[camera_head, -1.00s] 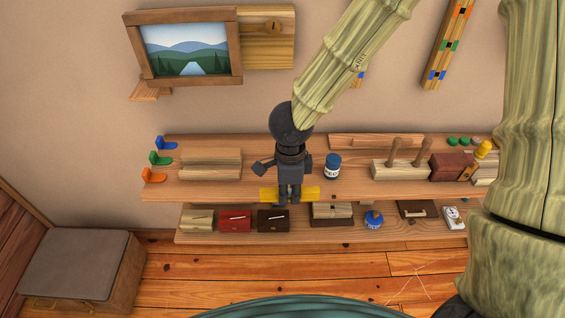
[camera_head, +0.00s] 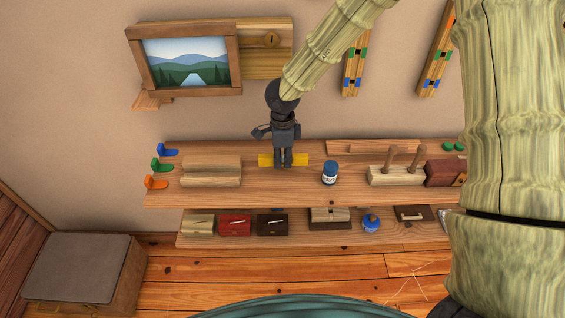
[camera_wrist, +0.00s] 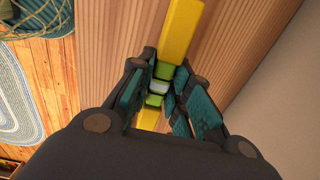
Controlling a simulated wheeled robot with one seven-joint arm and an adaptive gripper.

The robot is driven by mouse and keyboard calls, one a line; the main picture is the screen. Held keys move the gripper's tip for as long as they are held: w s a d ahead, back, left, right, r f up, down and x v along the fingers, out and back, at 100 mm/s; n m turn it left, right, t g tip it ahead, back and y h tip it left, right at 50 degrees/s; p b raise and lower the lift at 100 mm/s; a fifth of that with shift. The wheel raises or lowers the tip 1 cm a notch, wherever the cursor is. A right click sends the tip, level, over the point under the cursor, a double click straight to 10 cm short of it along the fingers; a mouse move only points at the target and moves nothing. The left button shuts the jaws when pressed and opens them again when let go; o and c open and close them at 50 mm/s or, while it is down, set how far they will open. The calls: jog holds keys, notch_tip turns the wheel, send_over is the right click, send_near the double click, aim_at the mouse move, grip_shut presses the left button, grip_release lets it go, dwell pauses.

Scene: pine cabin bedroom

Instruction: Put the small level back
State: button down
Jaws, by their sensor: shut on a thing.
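The small level (camera_head: 299,160) is a yellow bar with green parts and a clear vial at its middle. My gripper (camera_head: 283,162) is shut on its middle, and the bar sticks out on both sides. In the head view it appears over the back half of the upper shelf (camera_head: 250,194); I cannot tell whether it touches the wood. In the wrist view the yellow bar (camera_wrist: 182,30) runs between my fingers (camera_wrist: 158,88), with shelf wood behind it. My fingers hide part of the bar.
Left on the shelf are a grooved wooden block (camera_head: 211,172) and blue, green and orange brackets (camera_head: 161,165). Right are a blue jar (camera_head: 330,173) and a block with two pegs (camera_head: 396,175). Wall strips (camera_head: 354,66) carry coloured clips. Small boxes (camera_head: 235,225) line the lower shelf.

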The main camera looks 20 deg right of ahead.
aim_at(283, 165)
jog(key=shift+f+p, duration=0.35)
jog(key=shift+f, duration=1.4)
jog(key=shift+f, duration=0.1)
jog(key=c, duration=1.3)
grip_release()
jog(key=shift+w, duration=0.1)
notch_tip(283, 165, up, 12)
jog(key=shift+r+b, duration=0.15)
jog(key=shift+b, duration=0.25)
jog(key=shift+s+d, duration=0.1)
jog(key=shift+s, duration=0.1)
